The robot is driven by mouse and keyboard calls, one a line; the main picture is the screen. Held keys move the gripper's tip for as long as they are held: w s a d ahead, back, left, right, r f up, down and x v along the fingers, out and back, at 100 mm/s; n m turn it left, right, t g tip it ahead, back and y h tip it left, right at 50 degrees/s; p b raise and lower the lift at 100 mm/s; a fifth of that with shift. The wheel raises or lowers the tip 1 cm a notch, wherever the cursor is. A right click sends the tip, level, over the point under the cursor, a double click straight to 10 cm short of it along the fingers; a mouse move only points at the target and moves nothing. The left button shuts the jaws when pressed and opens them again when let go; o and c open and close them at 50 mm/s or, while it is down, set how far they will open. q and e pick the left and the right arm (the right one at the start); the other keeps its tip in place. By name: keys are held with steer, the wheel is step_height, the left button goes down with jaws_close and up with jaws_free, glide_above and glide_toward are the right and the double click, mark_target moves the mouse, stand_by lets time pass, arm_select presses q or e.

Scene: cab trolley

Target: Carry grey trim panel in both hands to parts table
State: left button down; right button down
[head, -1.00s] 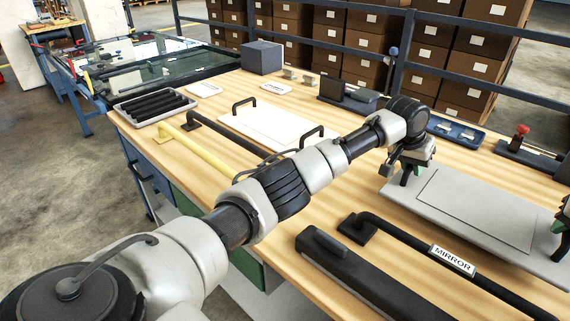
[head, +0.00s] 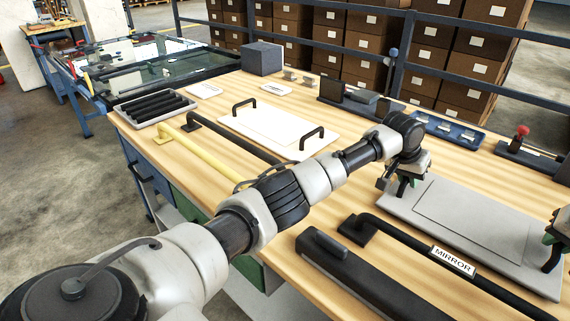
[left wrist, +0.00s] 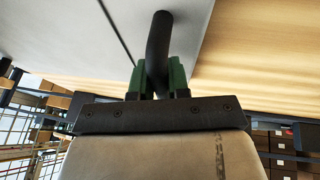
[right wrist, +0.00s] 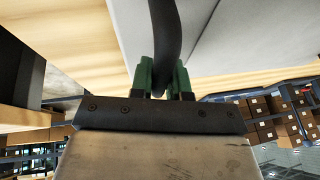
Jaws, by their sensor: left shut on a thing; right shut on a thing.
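The grey trim panel (head: 480,225) is a flat light-grey plate at the right of the head view, with a dark handle at each end. My left gripper (head: 408,182) is shut on its left handle, a black curved bar in the left wrist view (left wrist: 158,55). My right gripper (head: 552,240), partly cut off by the picture edge, is shut on the other handle, which shows in the right wrist view (right wrist: 166,45). The panel looks level over the wooden tabletop (head: 310,205); I cannot tell whether it touches.
A black bar labelled MIRROR (head: 400,240) and a dark long part (head: 350,275) lie in front of the panel. A white panel with handles (head: 270,130), a yellow bar (head: 195,150) and a blue tray (head: 450,130) are on the tabletop. A railing and boxes stand behind.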

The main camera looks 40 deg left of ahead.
arm_select(q)
steer(key=shift+a+f, duration=0.1)
steer(key=shift+f, duration=0.35)
arm_select(e)
steer(key=shift+d+f, duration=0.1)
steer(key=shift+f, duration=0.35)
arm_select(q)
steer(key=c, duration=1.1)
jaws_free()
arm_select(e)
steer(key=c, duration=1.1)
jaws_free()
steer(key=shift+r, duration=0.1)
arm_select(q)
steer(key=shift+s+r, duration=0.1)
steer(key=shift+r, duration=0.05)
arm_select(e)
steer(key=shift+s+r, duration=0.1)
arm_select(q)
steer(key=v, duration=1.1)
steer(key=shift+r, duration=0.3)
arm_select(e)
steer(key=v, duration=1.1)
steer(key=shift+s+r, duration=0.15)
steer(key=shift+r, duration=0.2)
arm_select(q)
steer(key=shift+s, duration=0.1)
